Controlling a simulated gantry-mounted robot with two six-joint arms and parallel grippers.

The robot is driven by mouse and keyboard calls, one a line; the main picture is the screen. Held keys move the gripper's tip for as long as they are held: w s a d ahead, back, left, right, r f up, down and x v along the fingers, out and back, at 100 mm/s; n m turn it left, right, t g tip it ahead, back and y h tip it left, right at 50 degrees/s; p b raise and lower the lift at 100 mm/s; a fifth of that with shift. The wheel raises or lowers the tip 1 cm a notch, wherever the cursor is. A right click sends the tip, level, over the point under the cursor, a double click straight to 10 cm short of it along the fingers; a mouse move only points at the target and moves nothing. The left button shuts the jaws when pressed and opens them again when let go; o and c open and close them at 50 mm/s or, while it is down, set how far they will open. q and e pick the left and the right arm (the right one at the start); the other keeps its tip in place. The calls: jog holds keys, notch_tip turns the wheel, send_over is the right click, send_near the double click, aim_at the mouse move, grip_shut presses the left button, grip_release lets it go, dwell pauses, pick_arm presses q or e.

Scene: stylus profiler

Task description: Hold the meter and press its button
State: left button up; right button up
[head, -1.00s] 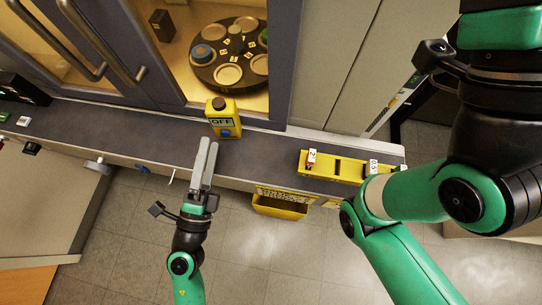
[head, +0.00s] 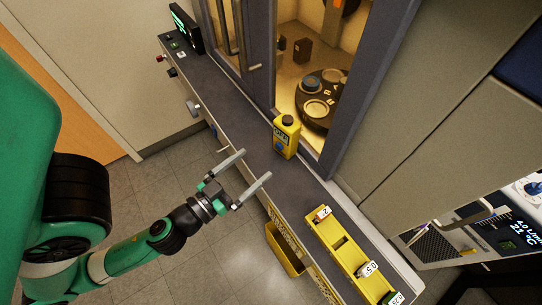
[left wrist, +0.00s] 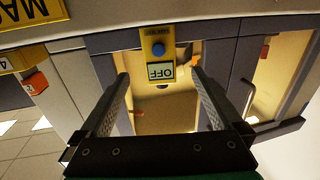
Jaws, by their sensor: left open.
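The yellow meter (head: 286,137) stands upright on the dark bench top in the head view. It has a dark cap on top and a blue button on its front. In the left wrist view the meter (left wrist: 160,30) is upside down, with its blue button (left wrist: 158,49) and a display reading OFF. My left gripper (head: 255,165) is open and empty, at the bench's front edge, its fingers pointing toward the meter but short of it. In the left wrist view the meter shows between the fingertips of the left gripper (left wrist: 160,75). My right gripper is out of view.
A yellow rack (head: 348,252) with numbered blocks sits on the bench to the right. A yellow bin (head: 285,250) hangs at the bench front. Behind the meter is a lit cabinet with a dark round turntable (head: 322,92). The bench (head: 222,98) left of the meter is clear.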

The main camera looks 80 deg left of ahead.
aim_at(281, 143)
pick_arm(q)
jog(key=shift+w+a, duration=0.35)
jog(key=shift+w, duration=0.2)
jog(key=w+a+p, duration=0.1)
jog(key=p, duration=0.1)
jog(key=w+a+r+p, duration=0.1)
jog(key=w+p, duration=0.1)
jog(key=shift+w+r, duration=0.2)
jog(key=x, duration=0.1)
jog(key=p+x, duration=0.1)
jog(key=x, duration=0.1)
jog(key=p+x, duration=0.1)
jog(key=x, duration=0.1)
jog(key=shift+d+f, duration=0.1)
jog(key=shift+f, duration=0.25)
jog(key=shift+w+a+f+p, duration=0.2)
jog(key=shift+w+a+p, duration=0.15)
jog(key=shift+w, duration=0.25)
jog(key=shift+d, duration=0.1)
grip_shut()
jog(key=shift+f, duration=0.1)
